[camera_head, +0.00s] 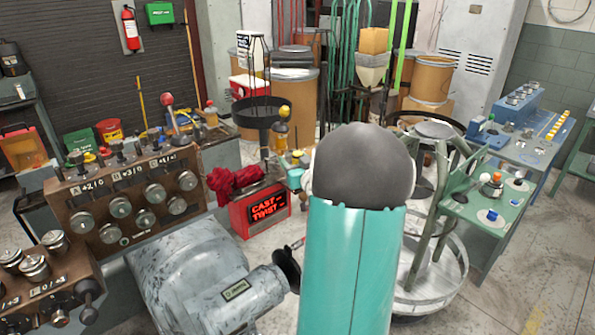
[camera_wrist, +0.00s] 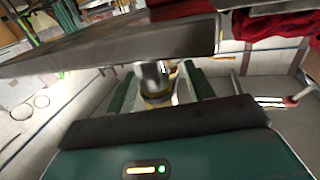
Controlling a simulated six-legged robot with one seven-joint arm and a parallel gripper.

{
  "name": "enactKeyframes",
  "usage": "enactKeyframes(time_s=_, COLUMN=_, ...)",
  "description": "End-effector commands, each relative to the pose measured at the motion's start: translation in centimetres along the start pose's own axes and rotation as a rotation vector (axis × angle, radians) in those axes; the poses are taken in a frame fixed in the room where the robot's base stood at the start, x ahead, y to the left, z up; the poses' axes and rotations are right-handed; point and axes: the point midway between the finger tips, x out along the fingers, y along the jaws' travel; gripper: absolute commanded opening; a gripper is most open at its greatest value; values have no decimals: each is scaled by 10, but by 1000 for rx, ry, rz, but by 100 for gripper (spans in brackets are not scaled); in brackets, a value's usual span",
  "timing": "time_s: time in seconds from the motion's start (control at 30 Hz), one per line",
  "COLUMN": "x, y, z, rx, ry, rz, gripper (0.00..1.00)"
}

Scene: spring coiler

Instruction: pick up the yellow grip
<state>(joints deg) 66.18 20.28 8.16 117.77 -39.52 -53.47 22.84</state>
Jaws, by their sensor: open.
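My gripper (camera_wrist: 160,88) shows in the wrist view with its two green fingers apart. Between them, farther off, is a small upright thing with a grey metal upper part and a yellow lower part (camera_wrist: 157,97); I cannot tell if it is the yellow grip or if anything touches it. In the head view a yellow knob (camera_head: 284,111) tops a dark and yellow upright piece near the middle; it may be the yellow grip. My teal arm fills the lower middle of the head view and hides my gripper there.
A red "CAST TWIST" box (camera_head: 262,208) with red cloth (camera_head: 235,181), a grey motor (camera_head: 200,275) and a brown knob panel (camera_head: 130,202) stand left. A green bench (camera_head: 480,215) and a round metal stand (camera_head: 433,262) are right. A dark metal bar (camera_wrist: 120,47) crosses the upper wrist view.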

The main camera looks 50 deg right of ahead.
Motion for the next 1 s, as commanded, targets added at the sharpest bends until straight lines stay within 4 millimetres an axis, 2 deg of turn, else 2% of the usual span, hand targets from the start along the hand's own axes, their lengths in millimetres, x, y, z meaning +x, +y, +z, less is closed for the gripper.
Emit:
enactKeyframes(time_s=0.03, x=0, y=0, z=0, rx=0, ry=0, rz=0, gripper=49)
enactKeyframes(time_s=0.2, x=0, y=0, z=0, rx=0, ry=0, rz=0, gripper=15)
enactKeyframes(time_s=0.3, x=0, y=0, z=0, rx=0, ry=0, rz=0, gripper=0)
enactKeyframes(time_s=0.67, x=0, y=0, z=-6, rx=-1, ry=3, rz=0, gripper=0)
enactKeyframes(time_s=0.77, x=0, y=0, z=-15, rx=-2, ry=5, rz=-1, gripper=0)
enactKeyframes(time_s=0.9, x=0, y=0, z=-36, rx=-4, ry=6, rz=-1, gripper=0)
enactKeyframes(time_s=1.0, x=-15, y=-4, z=-51, rx=-4, ry=5, rz=1, gripper=0)
